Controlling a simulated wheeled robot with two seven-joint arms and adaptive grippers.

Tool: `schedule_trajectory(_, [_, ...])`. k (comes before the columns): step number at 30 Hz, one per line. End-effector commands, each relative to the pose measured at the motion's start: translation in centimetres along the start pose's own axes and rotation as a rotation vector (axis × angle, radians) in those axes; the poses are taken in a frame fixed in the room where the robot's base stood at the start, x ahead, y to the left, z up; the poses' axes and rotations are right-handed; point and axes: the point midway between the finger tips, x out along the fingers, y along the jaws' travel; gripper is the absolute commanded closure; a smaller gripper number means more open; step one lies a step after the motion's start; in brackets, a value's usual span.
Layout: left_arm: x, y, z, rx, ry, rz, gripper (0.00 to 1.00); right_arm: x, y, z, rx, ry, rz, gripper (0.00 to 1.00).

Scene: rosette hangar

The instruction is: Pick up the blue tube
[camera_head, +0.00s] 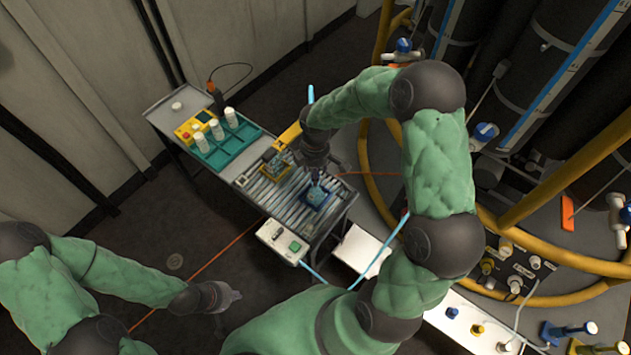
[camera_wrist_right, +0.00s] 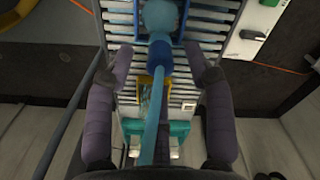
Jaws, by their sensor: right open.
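In the right wrist view, a blue tube (camera_wrist_right: 160,55) with a rounded light-blue end lies between the fingers of my right gripper (camera_wrist_right: 160,66). The fingers are open, one on each side, with gaps to the tube. A thinner light-blue length (camera_wrist_right: 153,125) runs from it towards the bottom of the picture. In the head view my right gripper (camera_head: 316,172) points down over a blue tray (camera_head: 313,201) on the roller table; the arm hides part of this spot. My left gripper (camera_head: 228,296) is low at the left, away from the table; its finger opening is unclear.
The roller table (camera_head: 262,190) also carries a yellow tray (camera_head: 272,170) and a teal rack (camera_head: 222,150) with white bottles. A control box (camera_head: 283,242) is at its front edge. Yellow rails and dark cylinders stand at the right.

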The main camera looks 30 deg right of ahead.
Motion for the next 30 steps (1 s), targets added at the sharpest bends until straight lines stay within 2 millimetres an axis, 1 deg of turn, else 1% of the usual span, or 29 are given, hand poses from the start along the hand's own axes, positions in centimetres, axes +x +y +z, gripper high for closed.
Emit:
schedule_trajectory(1, [0.7, -0.2, 0.0, 0.000, 0.000, 0.000, 1.00, 1.2, -0.1, 0.1, 0.000, -0.001, -0.003, 0.46])
schedule_trajectory(4, [1.0, -0.4, 0.0, 0.000, 0.000, 0.000, 1.00, 2.3, 0.0, 0.0, -0.001, 0.000, -0.002, 0.46])
schedule_trajectory(6, [1.1, -0.4, 0.0, 0.000, 0.000, 0.000, 1.00, 2.5, 0.0, 0.0, 0.000, 0.001, 0.000, 0.46])
schedule_trajectory(12, [1.0, -0.3, 0.0, 0.000, 0.000, 0.000, 1.00, 2.4, 0.0, 0.0, 0.000, 0.001, 0.000, 0.46])
schedule_trajectory(14, [1.0, -0.3, 0.0, 0.000, 0.000, 0.000, 1.00, 2.4, 0.0, 0.0, 0.000, 0.000, 0.000, 0.63])
schedule_trajectory(15, [1.0, -0.3, -0.1, 0.000, 0.000, 0.000, 1.00, 2.4, 0.0, 0.0, 0.000, 0.000, 0.000, 0.74])
schedule_trajectory(17, [1.0, -0.3, -0.1, 0.000, 0.000, 0.000, 1.00, 2.4, 0.0, 0.0, 0.000, 0.000, 0.000, 0.91])
schedule_trajectory(18, [1.0, -0.3, -0.1, 0.000, 0.000, 0.000, 1.00, 2.4, 0.0, 0.0, 0.000, 0.000, 0.000, 0.95])
schedule_trajectory(27, [0.9, -0.3, 0.0, 0.000, 0.000, 0.000, 1.00, 2.4, 0.0, 0.0, 0.000, 0.000, -0.001, 0.95])
schedule_trajectory(30, [0.8, -0.3, 0.0, 0.000, 0.000, 0.000, 1.00, 1.9, 0.0, 0.0, 0.000, 0.000, 0.000, 0.95])
